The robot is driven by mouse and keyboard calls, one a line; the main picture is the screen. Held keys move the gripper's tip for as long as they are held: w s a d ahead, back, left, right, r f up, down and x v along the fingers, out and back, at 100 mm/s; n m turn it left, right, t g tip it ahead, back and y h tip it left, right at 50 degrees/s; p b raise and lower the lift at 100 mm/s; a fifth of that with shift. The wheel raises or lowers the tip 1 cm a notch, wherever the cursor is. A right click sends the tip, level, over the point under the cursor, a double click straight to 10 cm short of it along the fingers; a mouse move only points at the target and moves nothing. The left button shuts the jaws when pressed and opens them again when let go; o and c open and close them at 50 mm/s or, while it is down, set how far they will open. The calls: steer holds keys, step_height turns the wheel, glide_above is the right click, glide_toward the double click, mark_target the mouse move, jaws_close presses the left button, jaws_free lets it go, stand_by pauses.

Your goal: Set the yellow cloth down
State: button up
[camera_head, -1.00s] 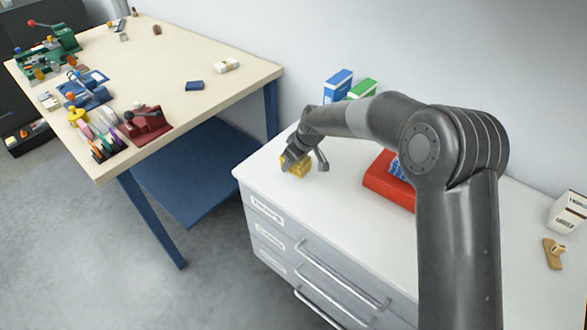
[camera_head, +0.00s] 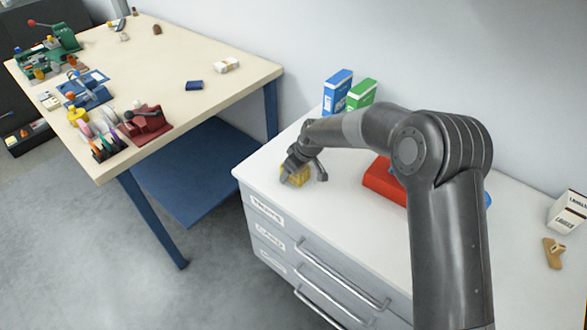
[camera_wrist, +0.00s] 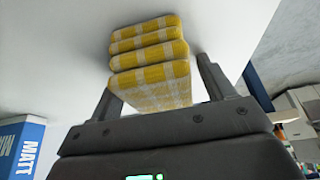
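The yellow cloth (camera_head: 295,177) is a folded, layered bundle with a pale check pattern, at the left end of the white cabinet top (camera_head: 350,222). In the wrist view the cloth (camera_wrist: 150,60) shows its stacked folds between my fingers. My gripper (camera_head: 304,172) points down over the cloth, one finger on each side. In the wrist view my gripper (camera_wrist: 160,90) has its fingers spread, with a narrow gap beside the cloth on the right. The cloth looks to be on the cabinet top; its underside is hidden.
A blue box (camera_head: 337,92) and a green box (camera_head: 361,95) stand behind, by the wall. A red tray (camera_head: 383,182) is partly hidden by my arm. A white carton (camera_head: 567,212) and a tan object (camera_head: 553,253) are at right. A workbench (camera_head: 215,100) with tools stands left.

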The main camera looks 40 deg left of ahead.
steer(key=v, duration=1.2)
steer(key=shift+r, duration=0.1)
steer(key=shift+d, duration=0.15)
steer(key=w+d+r+m+t+h, duration=0.15)
steer(key=d+r, duration=0.35)
steer(key=d, duration=0.5)
steer(key=d+r+m+t, duration=0.1)
steer(key=d+r+m, duration=0.2)
steer(key=d+r, duration=0.5)
steer(key=d+r+m+t+h, duration=0.1)
steer(key=d+r+m, duration=0.2)
steer(key=d, duration=0.9)
steer(key=s+d+m+t+h, duration=0.1)
steer(key=s+d+m, duration=0.4)
steer(key=s+d, duration=0.4)
steer(key=s+d+r+m+t+h, duration=0.1)
steer(key=s+d+m, duration=0.4)
steer(key=s+d, duration=0.4)
steer(key=shift+s+d+r, duration=0.3)
steer(key=shift+d, duration=3.15)
steer(key=shift+m, duration=0.25)
